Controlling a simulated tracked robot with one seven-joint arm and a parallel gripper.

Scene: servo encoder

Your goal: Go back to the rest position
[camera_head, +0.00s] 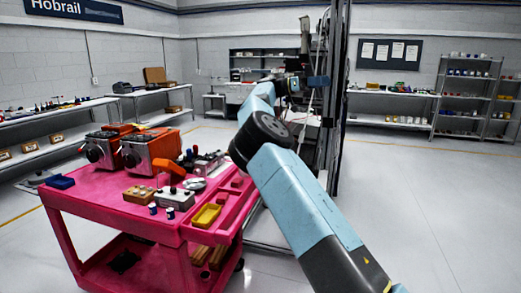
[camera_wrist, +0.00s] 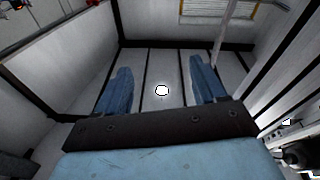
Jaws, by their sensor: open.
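My gripper (camera_wrist: 160,90) shows in the wrist view with its two blue fingers wide apart and nothing between them. Behind the fingers are pale panels with dark seams and a small bright white spot. In the head view my blue arm rises from the lower right toward the middle, and its far end is by a tall dark frame. The fingers are too small there to make out. A pink cart (camera_head: 95,190) stands left of my arm, and my gripper is beyond it, apart from the things on it.
The dark upright frame (camera_head: 338,100) stands close to my arm. Shelves (camera_head: 468,90) line the back right. The floor at right is clear.

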